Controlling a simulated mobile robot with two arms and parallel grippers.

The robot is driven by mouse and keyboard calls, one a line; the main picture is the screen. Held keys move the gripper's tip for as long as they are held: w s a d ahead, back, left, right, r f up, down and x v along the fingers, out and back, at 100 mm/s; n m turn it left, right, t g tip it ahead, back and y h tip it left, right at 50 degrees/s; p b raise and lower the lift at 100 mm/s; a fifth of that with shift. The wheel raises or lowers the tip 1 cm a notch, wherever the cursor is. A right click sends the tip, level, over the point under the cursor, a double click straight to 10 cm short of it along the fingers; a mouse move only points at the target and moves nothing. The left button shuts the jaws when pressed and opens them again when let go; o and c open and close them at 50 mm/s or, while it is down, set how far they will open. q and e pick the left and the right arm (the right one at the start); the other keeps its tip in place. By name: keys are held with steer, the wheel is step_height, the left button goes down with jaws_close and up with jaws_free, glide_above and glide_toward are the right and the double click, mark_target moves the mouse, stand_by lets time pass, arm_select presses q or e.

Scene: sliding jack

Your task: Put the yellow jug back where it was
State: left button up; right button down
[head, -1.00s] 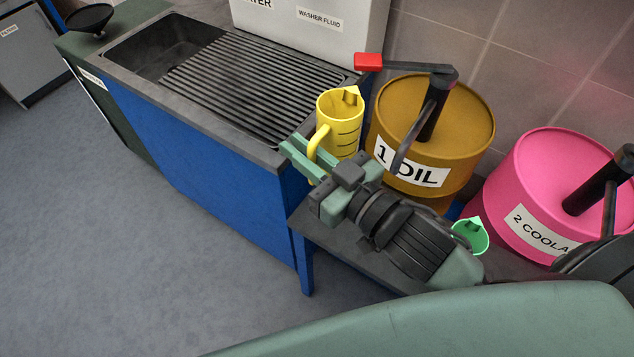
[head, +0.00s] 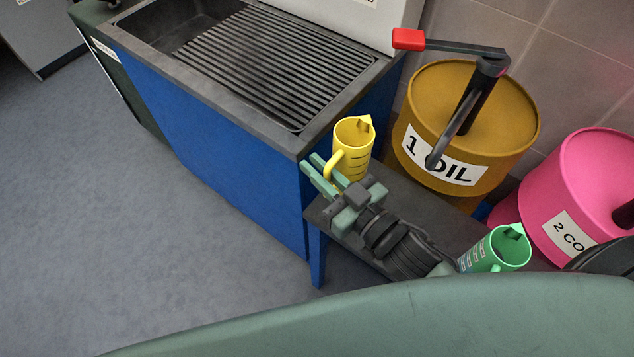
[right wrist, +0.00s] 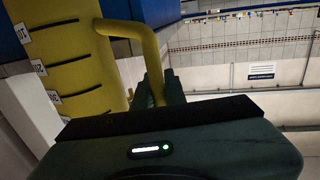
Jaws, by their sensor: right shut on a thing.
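The yellow jug (head: 353,146) is upright at the left end of the low dark shelf (head: 395,187), in front of the oil drum and beside the blue bench. I cannot tell whether its base touches the shelf. My right gripper (head: 322,172) is shut on the jug's handle. In the right wrist view the jug (right wrist: 70,55) fills the left side with its scale marks, and its handle (right wrist: 150,60) runs down to the jaws. The lower part of the jug is partly hidden behind my gripper. My left gripper is not in view.
The green jug (head: 497,248) stands on the shelf to the right, close to my right arm. The oil drum (head: 470,115) with its red-handled pump and the pink coolant drum (head: 590,180) stand behind. The blue bench (head: 220,130) with a ribbed drain top is at left.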

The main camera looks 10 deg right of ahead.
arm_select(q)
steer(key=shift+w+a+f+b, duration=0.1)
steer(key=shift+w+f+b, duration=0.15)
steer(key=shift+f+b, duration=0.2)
arm_select(e)
step_height(320, 180, down, 5)
steer(key=shift+r, duration=0.15)
steer(key=c, duration=1.5)
jaws_free()
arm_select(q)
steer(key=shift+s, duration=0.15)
arm_select(e)
steer(key=shift+o, duration=0.2)
